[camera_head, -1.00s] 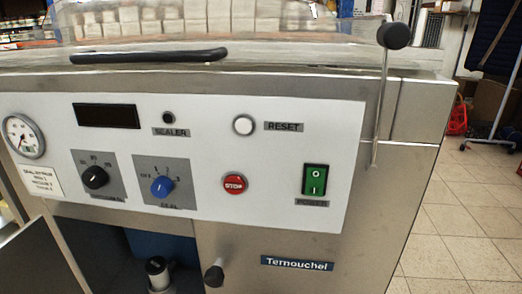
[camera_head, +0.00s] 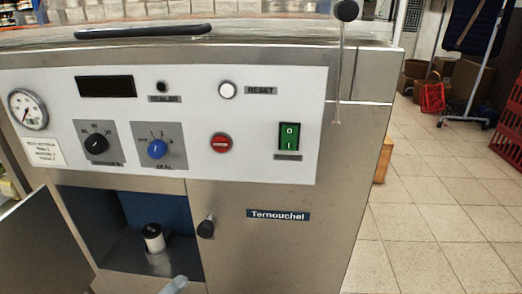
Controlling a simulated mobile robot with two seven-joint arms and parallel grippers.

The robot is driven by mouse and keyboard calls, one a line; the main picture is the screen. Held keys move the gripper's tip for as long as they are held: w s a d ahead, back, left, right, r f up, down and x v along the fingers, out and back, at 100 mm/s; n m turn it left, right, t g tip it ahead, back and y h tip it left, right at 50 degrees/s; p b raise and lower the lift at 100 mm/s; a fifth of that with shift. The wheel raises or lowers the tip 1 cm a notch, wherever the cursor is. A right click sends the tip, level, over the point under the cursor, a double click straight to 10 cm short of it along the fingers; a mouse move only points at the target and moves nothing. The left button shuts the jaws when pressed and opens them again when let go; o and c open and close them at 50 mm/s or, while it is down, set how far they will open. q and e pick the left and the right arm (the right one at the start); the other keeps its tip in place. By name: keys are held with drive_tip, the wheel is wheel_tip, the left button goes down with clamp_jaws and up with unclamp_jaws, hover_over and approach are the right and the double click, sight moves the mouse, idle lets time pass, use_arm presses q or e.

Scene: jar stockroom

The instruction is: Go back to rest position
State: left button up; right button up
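Neither of my grippers can be made out in the head view. The steel machine (camera_head: 270,255) labelled Ternouchel fills the left and middle of the view. Its white control panel (camera_head: 260,160) carries a gauge, knobs, a red stop button and a green power switch (camera_head: 289,136). Its lower compartment is open, with the door (camera_head: 40,245) swung out to the left. A small container with a dark top (camera_head: 153,240) stands inside. A pale, translucent thing (camera_head: 174,285) shows at the bottom edge, too cut off to identify.
A lever with a black ball (camera_head: 347,10) rises at the machine's right corner. Tiled floor (camera_head: 425,205) is clear to the right. Farther back are a red basket (camera_head: 432,97), cardboard boxes, a wheeled rack and a red crate (camera_head: 510,130).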

use_arm(q)
drive_tip(key=s+d+r+m+g+y, duration=0.15)
drive_tip(key=s+d+m+g, duration=0.35)
drive_tip(key=m, duration=1.3)
drive_tip(key=s+a+r+y+p, duration=0.1)
drive_tip(key=a+r+p, duration=0.3)
drive_tip(key=p, duration=1)
drive_tip(key=s+a+r+y+p, duration=0.2)
drive_tip(key=s+a+r+p, duration=0.2)
drive_tip(key=r+p, duration=0.6)
drive_tip(key=a+p, duration=0.1)
drive_tip(key=p, duration=0.3)
drive_tip(key=shift+s+a+r, duration=0.15)
drive_tip(key=shift+s+r, duration=0.15)
drive_tip(key=shift+r, duration=0.1)
use_arm(e)
drive_tip(key=s+d+r+h, duration=0.1)
drive_tip(key=s+d+r, duration=0.1)
drive_tip(key=d+r, duration=0.2)
drive_tip(key=s+d+r+g+h, duration=0.1)
drive_tip(key=d+r, duration=0.3)
drive_tip(key=r, duration=0.6)
drive_tip(key=shift+s+r+m+h, duration=0.3)
drive_tip(key=shift+s+r+h, duration=0.1)
drive_tip(key=shift+s+h, duration=0.3)
drive_tip(key=shift+d, duration=0.1)
